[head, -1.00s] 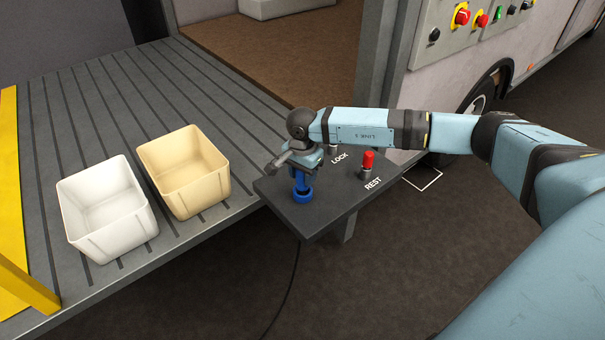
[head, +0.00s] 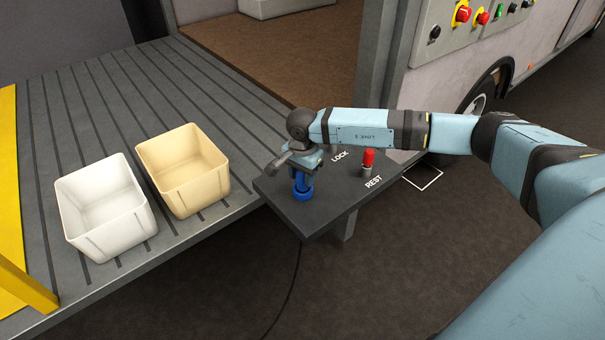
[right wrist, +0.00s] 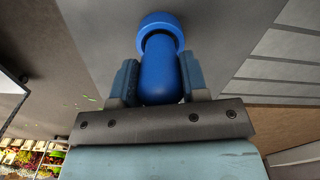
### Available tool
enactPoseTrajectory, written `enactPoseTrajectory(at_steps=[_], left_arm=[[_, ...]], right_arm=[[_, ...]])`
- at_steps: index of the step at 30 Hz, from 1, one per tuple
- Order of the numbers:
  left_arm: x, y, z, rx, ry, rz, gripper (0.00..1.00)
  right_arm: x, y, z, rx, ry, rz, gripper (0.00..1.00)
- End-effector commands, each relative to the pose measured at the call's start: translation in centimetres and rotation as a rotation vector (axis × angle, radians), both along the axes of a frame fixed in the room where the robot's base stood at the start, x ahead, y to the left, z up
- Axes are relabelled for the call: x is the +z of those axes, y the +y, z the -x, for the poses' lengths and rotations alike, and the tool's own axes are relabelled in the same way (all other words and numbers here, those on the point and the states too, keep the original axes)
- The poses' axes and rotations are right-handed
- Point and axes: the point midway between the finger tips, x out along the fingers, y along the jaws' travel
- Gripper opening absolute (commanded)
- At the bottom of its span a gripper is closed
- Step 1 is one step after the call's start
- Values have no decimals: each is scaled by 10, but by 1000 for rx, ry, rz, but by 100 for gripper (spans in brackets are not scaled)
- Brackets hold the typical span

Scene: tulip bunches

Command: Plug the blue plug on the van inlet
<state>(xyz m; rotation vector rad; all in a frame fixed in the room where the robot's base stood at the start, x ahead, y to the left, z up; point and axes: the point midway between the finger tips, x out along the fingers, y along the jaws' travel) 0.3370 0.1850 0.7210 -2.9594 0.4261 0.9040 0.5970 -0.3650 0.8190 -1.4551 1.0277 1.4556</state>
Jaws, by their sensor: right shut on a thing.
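The blue plug (head: 303,193) is upright at the left end of a dark shelf. My right gripper (head: 303,176) is over it from above. In the right wrist view the plug's rounded blue body (right wrist: 160,75) is between the two fingers of my right gripper (right wrist: 160,84), which is shut on it. A wider blue collar (right wrist: 158,22) shows at the plug's far end. The van (head: 470,60) stands at the upper right. I cannot make out its inlet for certain. My left gripper is not in view.
The dark shelf (head: 325,212) bears the words LOCK and REST and a red-topped post (head: 368,160). A white bin (head: 105,205) and a cream bin (head: 185,172) stand on the grooved deck (head: 110,105) to the left. A panel with buttons (head: 470,35) is on the van.

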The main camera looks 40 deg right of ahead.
Motion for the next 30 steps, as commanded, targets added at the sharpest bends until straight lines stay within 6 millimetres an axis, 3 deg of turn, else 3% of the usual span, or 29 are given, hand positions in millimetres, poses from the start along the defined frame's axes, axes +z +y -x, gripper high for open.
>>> enactPoseTrajectory(at_steps=[25,26,30], left_arm=[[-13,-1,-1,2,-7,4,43],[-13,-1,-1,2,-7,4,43],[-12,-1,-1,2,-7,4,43]], right_arm=[[-23,0,0,0,0,0,16],[-22,0,0,0,0,0,43],[-22,0,0,0,0,0,71]])
